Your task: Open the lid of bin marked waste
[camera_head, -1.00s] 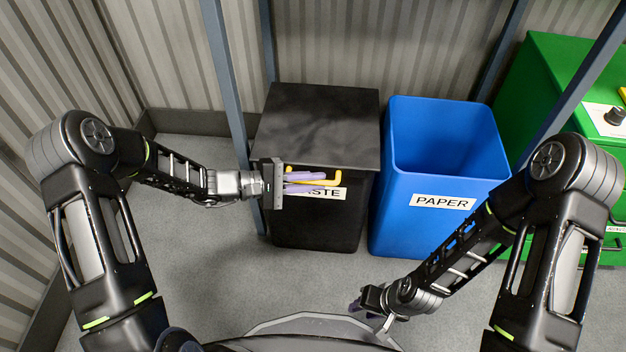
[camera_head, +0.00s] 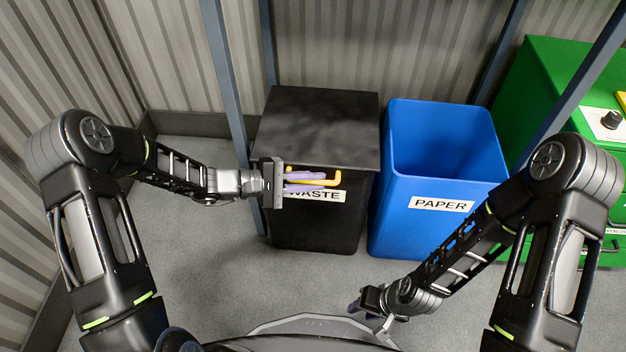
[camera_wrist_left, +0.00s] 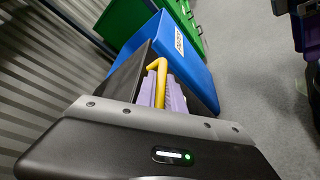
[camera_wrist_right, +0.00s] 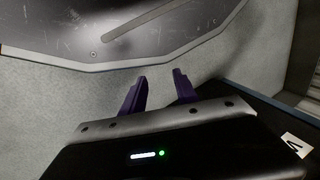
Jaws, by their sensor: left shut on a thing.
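The black waste bin (camera_head: 318,226) stands at the back with its flat dark lid (camera_head: 318,125) lying closed on top. Its white WASTE label (camera_head: 322,195) shows in part behind my gripper. My left gripper (camera_head: 310,181), with purple fingers, is shut on a yellow hook-shaped tool (camera_head: 328,181) in front of the bin, near the lid's front edge. I cannot tell whether the tool touches the lid. The hooked tool (camera_wrist_left: 160,84) also shows between the fingers in the left wrist view. My right gripper (camera_wrist_right: 160,80) is open and empty, low over the floor.
A blue bin (camera_head: 430,230) marked PAPER, open on top, stands close to the right of the waste bin. A green cabinet (camera_head: 560,75) is at the far right. Blue-grey posts (camera_head: 225,90) rise beside the bins. The grey floor in front is clear.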

